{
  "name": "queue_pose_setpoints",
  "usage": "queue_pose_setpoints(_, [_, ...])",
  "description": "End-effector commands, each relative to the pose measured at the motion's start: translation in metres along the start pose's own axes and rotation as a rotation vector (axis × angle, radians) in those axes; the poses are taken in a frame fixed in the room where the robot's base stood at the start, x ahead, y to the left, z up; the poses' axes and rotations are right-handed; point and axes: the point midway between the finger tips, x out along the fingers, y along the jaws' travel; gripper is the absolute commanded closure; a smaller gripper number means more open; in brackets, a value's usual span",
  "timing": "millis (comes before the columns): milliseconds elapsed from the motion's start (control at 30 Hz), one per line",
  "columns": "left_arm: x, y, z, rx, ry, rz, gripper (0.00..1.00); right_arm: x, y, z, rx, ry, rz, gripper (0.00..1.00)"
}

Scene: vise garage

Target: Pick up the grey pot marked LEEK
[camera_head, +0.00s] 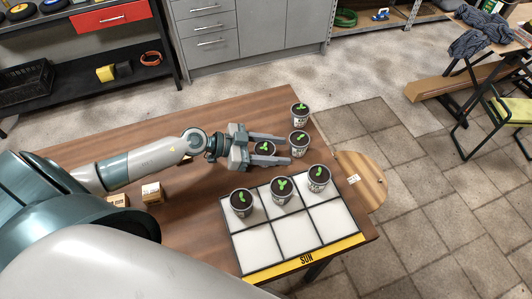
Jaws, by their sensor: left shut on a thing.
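Several grey pots with dark soil and green sprouts are on the wooden table; their labels are too small to read, so I cannot tell which is marked LEEK. My left gripper (287,150) reaches in from the left with its fingers on both sides of one pot (264,151) and is shut on it. The fingers and hand hide much of that pot, and I cannot tell whether it is off the table. Another pot (299,145) stands just past the fingertips, and one more (299,115) stands behind it near the table's far right corner. My right gripper is not in view.
A white gridded tray (292,239) with a yellow SUN strip (306,259) holds three pots (242,205) (281,192) (317,180) in its back row; its front row is empty. Small boxes (152,194) lie left. A round wooden board (362,172) juts out right.

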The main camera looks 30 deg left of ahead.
Motion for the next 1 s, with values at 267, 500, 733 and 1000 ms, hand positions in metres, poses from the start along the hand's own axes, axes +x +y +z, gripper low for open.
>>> queue_pose_setpoints(267, [-0.002,0.0,-0.005,0.001,0.0,0.0,0.77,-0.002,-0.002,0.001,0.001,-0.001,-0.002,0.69])
queue_pose_setpoints(500, [-0.011,0.0,-0.029,0.004,0.0,0.001,0.77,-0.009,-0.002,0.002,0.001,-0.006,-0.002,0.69])
queue_pose_setpoints(733, [-0.006,0.016,-0.06,0.002,0.001,0.003,0.77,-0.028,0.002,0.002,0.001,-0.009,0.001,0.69])
queue_pose_setpoints(1000, [0.014,0.049,-0.096,-0.001,0.008,0.003,0.77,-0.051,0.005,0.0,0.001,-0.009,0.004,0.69])
